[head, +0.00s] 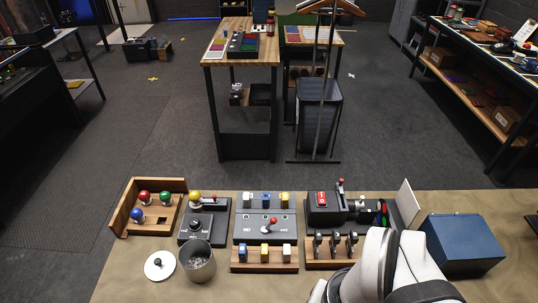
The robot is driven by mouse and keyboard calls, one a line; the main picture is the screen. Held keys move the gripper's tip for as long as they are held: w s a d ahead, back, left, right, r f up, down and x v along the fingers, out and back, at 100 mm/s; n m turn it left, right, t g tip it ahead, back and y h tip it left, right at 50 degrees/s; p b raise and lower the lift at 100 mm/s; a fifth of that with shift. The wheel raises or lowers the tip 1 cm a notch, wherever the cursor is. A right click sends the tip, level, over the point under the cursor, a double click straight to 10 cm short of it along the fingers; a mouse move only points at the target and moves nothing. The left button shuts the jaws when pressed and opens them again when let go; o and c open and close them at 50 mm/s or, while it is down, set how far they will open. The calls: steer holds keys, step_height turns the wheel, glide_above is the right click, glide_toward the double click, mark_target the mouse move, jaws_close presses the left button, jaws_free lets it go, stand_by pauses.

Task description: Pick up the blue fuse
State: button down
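A small blue-topped fuse (266,199) stands in the middle of the back row on the grey panel (254,229), between a whitish fuse (247,200) and a yellow one (284,199). My white arm comes in at the bottom right, and my gripper is not in view.
To the left are a wooden tray (122,217) with coloured balls, a dark box with a knob (196,228), a metal pot (198,262) and its lid (159,265). To the right are a red-button device (322,200), levers (335,243) and a blue box (461,244).

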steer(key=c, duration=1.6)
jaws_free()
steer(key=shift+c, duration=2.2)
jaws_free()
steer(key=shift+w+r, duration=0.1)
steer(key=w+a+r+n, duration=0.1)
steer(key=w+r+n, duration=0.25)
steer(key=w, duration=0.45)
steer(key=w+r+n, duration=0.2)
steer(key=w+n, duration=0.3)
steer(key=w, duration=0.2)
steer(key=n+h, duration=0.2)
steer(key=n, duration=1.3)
glide_above(264, 196)
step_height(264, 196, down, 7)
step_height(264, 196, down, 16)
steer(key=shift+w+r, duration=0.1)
